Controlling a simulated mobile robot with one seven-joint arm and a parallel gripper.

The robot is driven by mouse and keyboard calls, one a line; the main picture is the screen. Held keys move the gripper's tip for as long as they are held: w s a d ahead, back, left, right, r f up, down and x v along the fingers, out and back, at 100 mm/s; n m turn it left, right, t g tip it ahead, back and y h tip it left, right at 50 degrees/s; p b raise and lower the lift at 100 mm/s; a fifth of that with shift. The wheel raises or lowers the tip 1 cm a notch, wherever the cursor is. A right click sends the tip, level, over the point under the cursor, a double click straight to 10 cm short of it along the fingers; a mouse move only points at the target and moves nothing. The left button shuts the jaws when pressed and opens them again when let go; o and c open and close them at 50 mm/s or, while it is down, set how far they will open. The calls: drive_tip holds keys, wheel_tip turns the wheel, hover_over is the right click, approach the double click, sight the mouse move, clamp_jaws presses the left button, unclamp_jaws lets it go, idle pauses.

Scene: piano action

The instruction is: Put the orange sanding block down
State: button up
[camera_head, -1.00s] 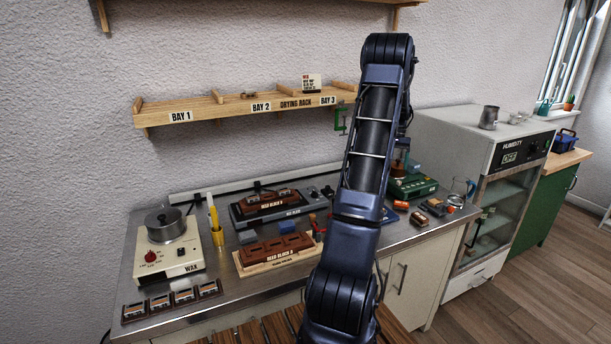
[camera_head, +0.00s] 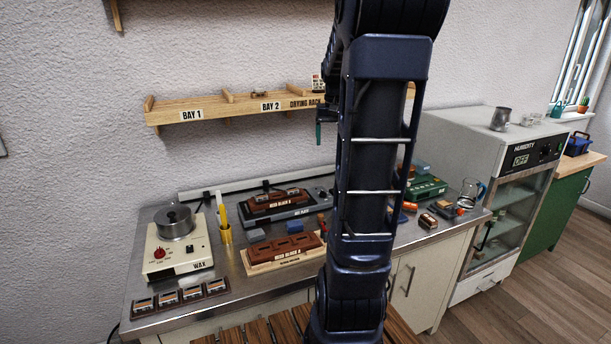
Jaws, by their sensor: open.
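A small orange piece (camera_head: 410,206) lies on the steel bench, just right of my arm and in front of the green case. It may be the orange sanding block, but it is too small and too close behind the arm to be sure. My arm stands tall across the middle of the view. My gripper (camera_head: 320,133) seems to show only as a dark part with a teal tip at the arm's left edge, in front of the drying rack. The rest of it is hidden behind the arm. It looks empty.
The drying rack (camera_head: 215,109) is above. A humidity cabinet (camera_head: 512,200) stands right.

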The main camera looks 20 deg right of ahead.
drive_tip(key=s+a+f+n+t, duration=0.2)
drive_tip(key=s+a+n+t, duration=0.1)
drive_tip(key=s+a, duration=1.4)
drive_tip(key=shift+s+a+f+n+t, duration=0.15)
drive_tip(key=shift+s+f+n+t, duration=0.1)
drive_tip(key=shift+n+t, duration=0.15)
drive_tip(key=shift+o, duration=0.6)
